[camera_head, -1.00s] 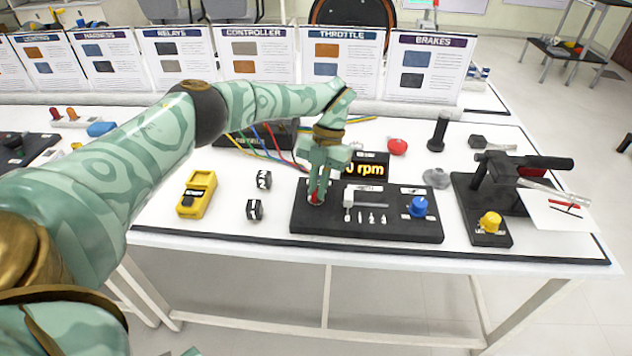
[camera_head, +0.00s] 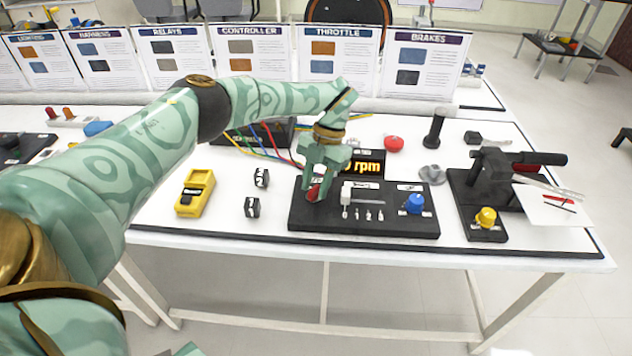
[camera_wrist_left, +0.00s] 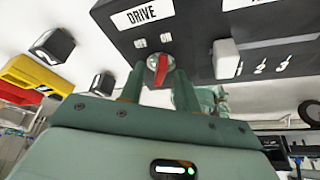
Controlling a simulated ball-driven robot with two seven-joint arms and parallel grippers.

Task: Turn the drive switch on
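The drive switch is a small red handle (camera_wrist_left: 160,70) on a round grey base, below the DRIVE label (camera_wrist_left: 143,14) in the left wrist view. It sits at the left end of the black control panel (camera_head: 375,222); its red (camera_head: 314,190) shows between my fingers in the head view. My left gripper (camera_head: 313,192) points down over it. In the left wrist view its fingers (camera_wrist_left: 159,73) stand on either side of the handle, with visible gaps. Two small white labels beside the switch are too small to read. My right gripper is not in view.
A white slider knob (camera_head: 346,196) and a blue knob (camera_head: 414,204) stand right of the switch. A dark display (camera_head: 363,163) reading rpm stands behind, partly hidden. A yellow meter (camera_head: 195,193) and two black numbered blocks (camera_head: 252,207) lie left. A lever rig (camera_head: 495,180) stands right.

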